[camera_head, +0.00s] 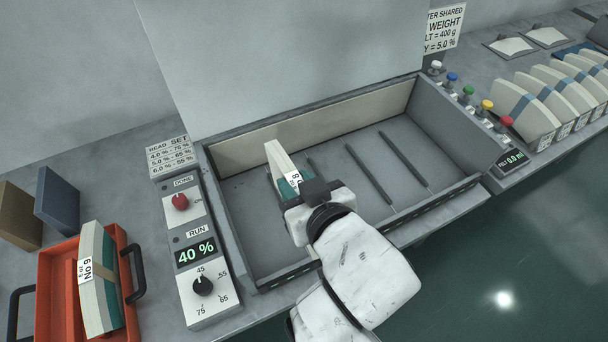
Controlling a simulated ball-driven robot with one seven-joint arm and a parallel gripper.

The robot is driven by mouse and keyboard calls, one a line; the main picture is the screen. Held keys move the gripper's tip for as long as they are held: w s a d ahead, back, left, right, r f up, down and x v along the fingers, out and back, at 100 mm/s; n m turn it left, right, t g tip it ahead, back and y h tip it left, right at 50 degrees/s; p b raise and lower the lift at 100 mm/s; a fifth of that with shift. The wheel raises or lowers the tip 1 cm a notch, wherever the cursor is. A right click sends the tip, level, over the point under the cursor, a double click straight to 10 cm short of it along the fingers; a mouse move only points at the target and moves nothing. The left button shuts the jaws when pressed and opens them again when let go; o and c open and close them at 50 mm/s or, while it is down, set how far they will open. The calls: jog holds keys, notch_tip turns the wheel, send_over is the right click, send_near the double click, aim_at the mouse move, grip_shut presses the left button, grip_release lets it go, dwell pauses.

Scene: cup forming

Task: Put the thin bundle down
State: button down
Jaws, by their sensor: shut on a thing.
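A thin cream bundle (277,158) with a teal band and a white label is in my gripper (303,192), over the left part of the grey open machine bin (235,205). My gripper is shut on its near end, and the bundle points away toward the back wall. The gripper and wrist hide its near part. I cannot tell whether its lower edge touches the bin floor.
The bin has raised walls and thin dark rails (403,160) on its floor. A control panel (205,285) reading 40 % stands left. An orange tray (55,300) holds another banded bundle (98,310). Several banded bundles (523,105) stand right.

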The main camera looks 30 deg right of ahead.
jog(key=w+d+f+p, duration=0.1)
jog(key=w+d+f, duration=0.5)
jog(key=w+f, duration=0.3)
jog(key=shift+w+d+f, duration=0.3)
jog(key=shift+d+f, duration=0.05)
jog(key=shift+f, duration=1.1)
jog(key=shift+f, duration=0.1)
jog(key=c, duration=0.8)
grip_release()
jog(key=shift+f, duration=0.1)
jog(key=v, duration=1.2)
jog(key=shift+s, duration=0.1)
